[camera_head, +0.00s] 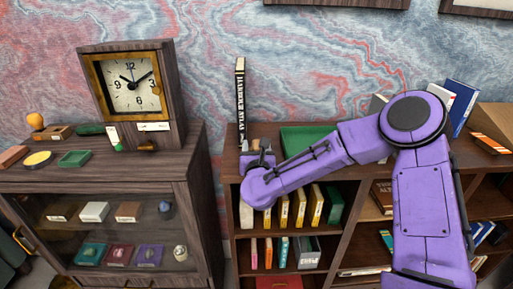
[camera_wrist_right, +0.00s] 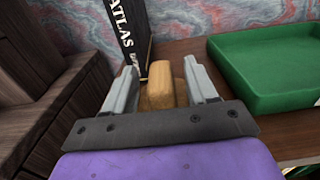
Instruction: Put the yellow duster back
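A tan-yellow block (camera_wrist_right: 161,85), perhaps the duster, stands between the two fingers of my right gripper (camera_wrist_right: 161,88) in the right wrist view. The fingers are spread on either side, with a small gap at the left; I cannot tell whether the right finger touches it. In the head view my right gripper (camera_head: 258,149) is low over the left end of the bookshelf top, where the block is mostly hidden. My left gripper is not in view.
A black atlas (camera_head: 240,100) stands upright just behind the gripper. A green tray (camera_head: 303,139) lies to its right; it also shows in the right wrist view (camera_wrist_right: 270,72). A dark cabinet (camera_head: 130,165) with a clock (camera_head: 131,85) and small items stands at left, across a gap.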

